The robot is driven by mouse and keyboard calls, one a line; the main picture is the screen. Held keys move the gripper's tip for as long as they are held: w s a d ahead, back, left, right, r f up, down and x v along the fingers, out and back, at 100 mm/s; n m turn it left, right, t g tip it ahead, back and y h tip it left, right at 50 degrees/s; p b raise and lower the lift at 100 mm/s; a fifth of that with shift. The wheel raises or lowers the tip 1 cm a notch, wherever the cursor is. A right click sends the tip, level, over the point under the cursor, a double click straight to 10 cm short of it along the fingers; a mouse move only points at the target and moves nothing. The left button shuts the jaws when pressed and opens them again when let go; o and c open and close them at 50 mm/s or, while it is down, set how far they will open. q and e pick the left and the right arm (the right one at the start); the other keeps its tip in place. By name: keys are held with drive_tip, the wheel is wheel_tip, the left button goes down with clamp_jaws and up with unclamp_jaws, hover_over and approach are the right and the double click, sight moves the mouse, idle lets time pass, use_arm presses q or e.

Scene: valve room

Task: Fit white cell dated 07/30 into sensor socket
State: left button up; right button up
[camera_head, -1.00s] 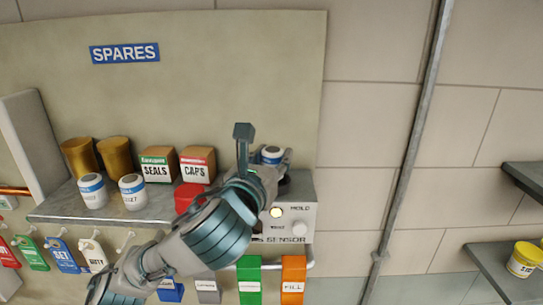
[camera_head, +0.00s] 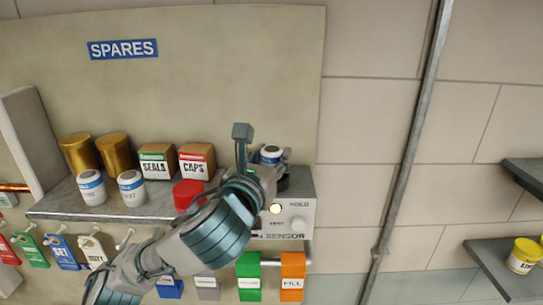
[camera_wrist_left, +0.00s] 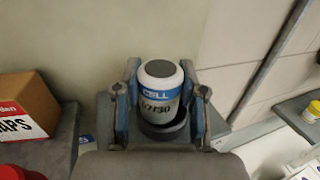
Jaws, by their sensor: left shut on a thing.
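The white cell with a blue band and a grey top, marked CELL and 07/30 (camera_wrist_left: 160,92), stands upright between the fingers of my left gripper (camera_wrist_left: 161,104). The gripper is shut on it. In the head view, the cell's top (camera_head: 271,152) shows above my left gripper (camera_head: 268,160). The dark round socket (camera_wrist_left: 168,132) is at the cell's lower end; I cannot tell whether the cell is inside it or just above it. The socket sits on the grey sensor box (camera_head: 298,219), which has a lit lamp and a knob. My right gripper is not in view.
Two other white cells (camera_head: 92,188) (camera_head: 131,188) stand on the shelf (camera_head: 110,211) at left. Brown tins, boxes of seals and caps (camera_head: 197,163) and a red item (camera_head: 187,194) are there too. Coloured tags hang below. A yellow tub (camera_head: 524,256) is at far right.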

use_arm(q)
drive_tip(key=shift+d, duration=0.15)
drive_tip(key=shift+d+f, duration=0.15)
drive_tip(key=shift+f, duration=0.25)
idle(0.4)
drive_tip(key=o, duration=1.2)
